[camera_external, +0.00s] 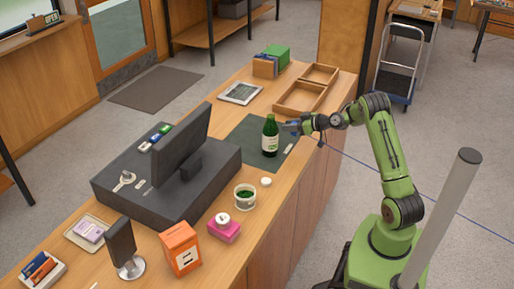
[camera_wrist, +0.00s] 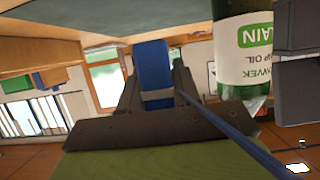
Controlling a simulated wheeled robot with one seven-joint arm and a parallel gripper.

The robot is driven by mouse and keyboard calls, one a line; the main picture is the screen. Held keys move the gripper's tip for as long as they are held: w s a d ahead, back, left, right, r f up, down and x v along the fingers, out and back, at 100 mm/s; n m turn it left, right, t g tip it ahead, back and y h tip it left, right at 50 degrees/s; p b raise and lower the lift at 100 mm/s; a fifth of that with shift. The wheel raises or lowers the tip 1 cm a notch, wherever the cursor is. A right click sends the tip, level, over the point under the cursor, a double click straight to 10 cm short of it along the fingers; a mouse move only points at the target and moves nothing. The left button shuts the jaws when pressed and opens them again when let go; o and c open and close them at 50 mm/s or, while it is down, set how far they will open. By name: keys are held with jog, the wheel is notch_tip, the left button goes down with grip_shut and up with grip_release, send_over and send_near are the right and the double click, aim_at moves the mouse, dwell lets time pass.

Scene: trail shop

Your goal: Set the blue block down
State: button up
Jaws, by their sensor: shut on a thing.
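The blue block (camera_wrist: 153,70) is held upright between the fingers of my gripper (camera_wrist: 154,92) in the wrist view. In the external view, my gripper (camera_external: 297,127) is over the right edge of the counter, just right of a green bottle (camera_external: 270,140); only a small bit of blue shows at its tip. The bottle, with a white label, also shows close beside the fingers in the wrist view (camera_wrist: 243,60), which appears upside down. A dark mat (camera_external: 245,133) lies under the bottle. Whether the block touches the mat cannot be told.
Wooden trays (camera_external: 299,98) and a tablet (camera_external: 240,93) lie farther back. A monitor (camera_external: 182,138) stands left. A green-filled cup (camera_external: 245,197), a white disc (camera_external: 266,182) and a pink box (camera_external: 224,230) are nearer. A thin blue line runs rightward past my arm. The mat is bare left of the bottle.

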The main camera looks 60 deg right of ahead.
aim_at(289, 143)
jog(key=shift+f+b, duration=0.3)
jog(key=shift+f, duration=2)
jog(key=shift+f, duration=0.15)
jog(key=o, duration=1)
jog(key=shift+o, duration=0.2)
